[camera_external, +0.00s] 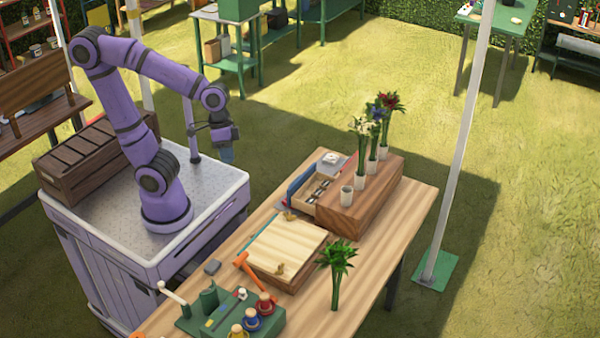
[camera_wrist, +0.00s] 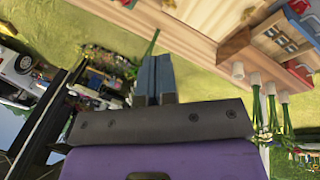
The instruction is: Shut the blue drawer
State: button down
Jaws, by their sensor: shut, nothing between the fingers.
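The blue drawer (camera_external: 299,179) stands pulled out from the left side of a wooden block (camera_external: 345,222) on the table. Its front panel is blue, and its open wooden tray shows small compartments inside. Part of the open drawer box also seems to show at the upper right of the wrist view, cut by the frame edge. My gripper (camera_external: 227,156) hangs in the air left of the drawer, pointing down and clearly apart from it. In the wrist view its two blue-grey fingers (camera_wrist: 153,78) are together with nothing between them.
Several white vases, some with flowers (camera_external: 386,101), stand on the block; a small cup (camera_external: 346,195) stands nearer. A pale wooden board (camera_external: 284,244) lies in front. A hammer (camera_external: 249,268), cut greenery (camera_external: 337,257) and a green tool holder (camera_external: 195,318) occupy the near table.

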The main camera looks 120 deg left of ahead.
jog(key=w+a+f+n+t+h, duration=0.1)
jog(key=a+f+n+t, duration=0.1)
jog(key=a+f+n, duration=0.75)
jog(key=w+a+f+n+t+h, duration=0.15)
jog(key=a+f+n, duration=0.3)
jog(key=a, duration=1.05)
jog(key=s+a+f+n+t+y, duration=0.3)
jog(key=s+a+f+n+y, duration=0.2)
jog(key=s+a+f+n, duration=1.25)
jog(key=shift+m, duration=0.95)
jog(key=w+f, duration=0.1)
jog(key=f, duration=0.2)
jog(key=w+f, duration=0.3)
jog(key=f, duration=0.2)
jog(key=shift+w+a+f, duration=0.1)
jog(key=shift+w+f, duration=0.05)
jog(key=shift+f, duration=0.15)
jog(key=w, duration=0.3)
jog(key=shift+w+r, duration=0.1)
jog(key=shift+r, duration=0.05)
jog(key=shift+w+r, duration=0.1)
jog(key=shift+w, duration=0.45)
